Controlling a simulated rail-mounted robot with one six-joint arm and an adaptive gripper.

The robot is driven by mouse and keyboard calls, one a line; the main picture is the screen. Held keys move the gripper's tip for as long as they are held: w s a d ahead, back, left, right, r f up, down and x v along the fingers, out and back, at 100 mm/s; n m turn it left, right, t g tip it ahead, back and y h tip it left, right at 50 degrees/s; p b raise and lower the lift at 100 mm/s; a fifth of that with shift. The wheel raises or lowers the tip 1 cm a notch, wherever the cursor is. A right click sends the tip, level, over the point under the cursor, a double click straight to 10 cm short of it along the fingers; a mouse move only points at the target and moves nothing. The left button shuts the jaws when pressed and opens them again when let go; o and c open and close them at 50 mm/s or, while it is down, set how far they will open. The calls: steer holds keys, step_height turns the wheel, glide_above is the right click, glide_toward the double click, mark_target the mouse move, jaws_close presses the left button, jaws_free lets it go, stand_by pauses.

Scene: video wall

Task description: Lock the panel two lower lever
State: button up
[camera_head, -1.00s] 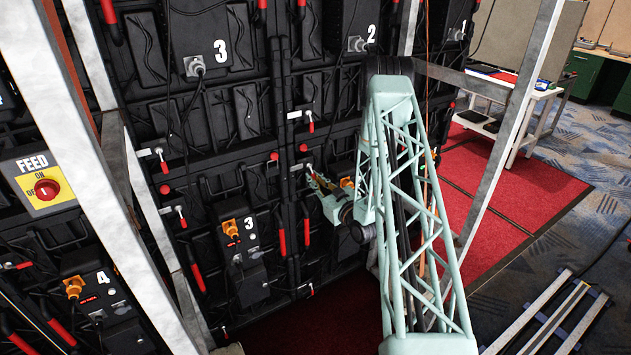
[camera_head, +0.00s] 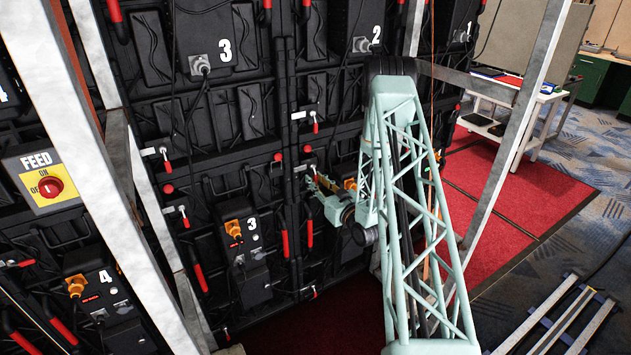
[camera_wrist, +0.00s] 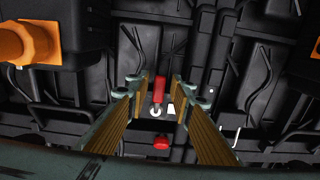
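In the wrist view, a small lever with a red handle (camera_wrist: 158,90) and a pale metal pivot stands on the black panel, between the fingers as seen from the wrist. My gripper (camera_wrist: 159,82) is open, with ribbed tan finger pads on either side of the handle. I see gaps at both sides; how deep the handle lies between the tips is unclear. In the head view, my gripper (camera_head: 313,180) is at the panel seam left of an orange connector below panel 2. It largely hides the lever there.
In the wrist view, a red knob (camera_wrist: 161,143) sits near the lever and an orange connector (camera_wrist: 30,42) is at left. Another red lever (camera_head: 315,122) is higher on the seam. A metal frame post (camera_head: 520,110) stands at right.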

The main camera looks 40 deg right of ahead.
steer(key=shift+s, duration=0.1)
stand_by(0.3)
steer(key=s+a, duration=0.1)
steer(key=s, duration=1)
steer(key=shift+s+a, duration=0.3)
steer(key=shift+s, duration=0.05)
stand_by(0.5)
